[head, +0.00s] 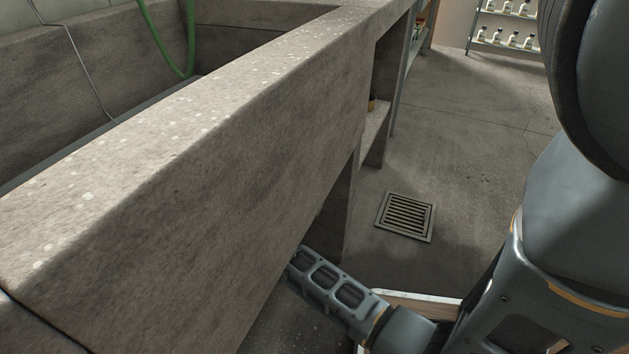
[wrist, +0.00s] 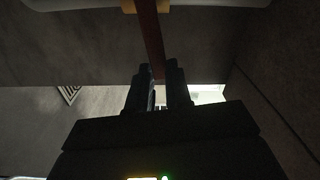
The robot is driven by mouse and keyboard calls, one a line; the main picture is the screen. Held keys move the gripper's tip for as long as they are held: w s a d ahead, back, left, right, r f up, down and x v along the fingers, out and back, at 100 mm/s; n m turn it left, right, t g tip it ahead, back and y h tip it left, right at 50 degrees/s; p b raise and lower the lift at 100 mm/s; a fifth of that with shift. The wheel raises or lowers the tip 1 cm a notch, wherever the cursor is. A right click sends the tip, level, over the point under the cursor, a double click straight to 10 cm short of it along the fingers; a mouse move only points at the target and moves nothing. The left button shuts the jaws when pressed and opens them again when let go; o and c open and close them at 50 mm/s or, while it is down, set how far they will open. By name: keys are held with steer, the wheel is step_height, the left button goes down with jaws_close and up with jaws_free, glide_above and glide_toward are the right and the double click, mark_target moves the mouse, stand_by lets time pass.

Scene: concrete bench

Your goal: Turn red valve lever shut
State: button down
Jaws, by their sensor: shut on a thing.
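The red valve lever (wrist: 152,40) shows in the wrist view as a narrow, dark red bar running down from the top middle to my fingers. A brass-coloured piece (wrist: 165,8) shows at its upper end, at the top edge. My gripper (wrist: 159,76) is shut on the lower end of the lever, with one dark finger on each side. The view is dim, and the fingers hide the lever's tip. In the head view the lever and my gripper are hidden by the concrete bench.
The concrete bench (head: 230,130) has a thick front wall close to my arm. A white pipe (wrist: 85,4) crosses the top of the wrist view. A floor drain (head: 405,216) lies in open floor. A green hose (head: 158,45) hangs in the trough; shelves of bottles (head: 507,38) stand far back.

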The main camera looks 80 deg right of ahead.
steer(key=shift+f, duration=0.1)
steer(key=c, duration=1)
jaws_free()
steer(key=shift+c, duration=0.2)
steer(key=v, duration=0.7)
steer(key=shift+a, duration=0.4)
steer(key=shift+w, duration=0.1)
